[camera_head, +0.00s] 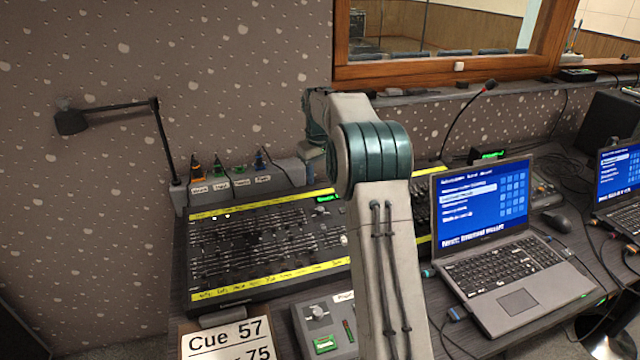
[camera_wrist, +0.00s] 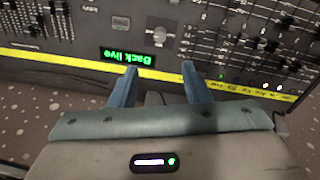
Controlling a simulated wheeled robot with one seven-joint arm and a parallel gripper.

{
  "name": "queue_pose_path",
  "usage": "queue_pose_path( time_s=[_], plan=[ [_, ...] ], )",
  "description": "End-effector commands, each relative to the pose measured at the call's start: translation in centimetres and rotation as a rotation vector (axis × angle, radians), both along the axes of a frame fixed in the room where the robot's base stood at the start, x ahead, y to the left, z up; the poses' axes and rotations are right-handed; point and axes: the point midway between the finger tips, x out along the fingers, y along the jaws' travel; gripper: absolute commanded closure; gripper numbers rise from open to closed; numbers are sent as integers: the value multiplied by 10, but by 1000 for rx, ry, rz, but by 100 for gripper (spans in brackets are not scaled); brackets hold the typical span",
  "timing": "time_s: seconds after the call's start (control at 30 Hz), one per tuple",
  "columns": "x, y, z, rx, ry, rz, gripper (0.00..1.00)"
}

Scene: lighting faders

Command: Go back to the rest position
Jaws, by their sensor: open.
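My gripper (camera_wrist: 158,84) is open in the wrist view, with two blue fingers apart and nothing between them. It hangs over the lighting desk (camera_wrist: 170,65), near a green-lit display (camera_wrist: 128,57) that reads "Back live" upside down in this view. In the head view my arm rises in the middle and hides most of the gripper. The lighting desk (camera_head: 265,245) with its rows of faders and yellow label strips lies left of and behind my arm. I cannot tell whether the fingers touch the desk.
An open laptop (camera_head: 490,240) stands right of my arm, with a mouse (camera_head: 556,221) beside it. A black lamp (camera_head: 110,115) and a gooseneck microphone (camera_head: 465,110) rise at the back. A "Cue 57" sign (camera_head: 228,340) and a small control box (camera_head: 325,325) are in front.

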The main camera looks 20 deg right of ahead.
Motion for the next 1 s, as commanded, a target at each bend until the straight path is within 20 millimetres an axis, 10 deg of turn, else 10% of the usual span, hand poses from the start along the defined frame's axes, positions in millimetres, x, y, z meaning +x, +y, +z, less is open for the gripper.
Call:
queue_pose_path(
  time_s=[0.63, 1.0],
  plan=[
    [-3, 2, 8, 0, -1, -1, 57],
    [-81, 38, 58, 6, -34, -51, 57]
  ],
)
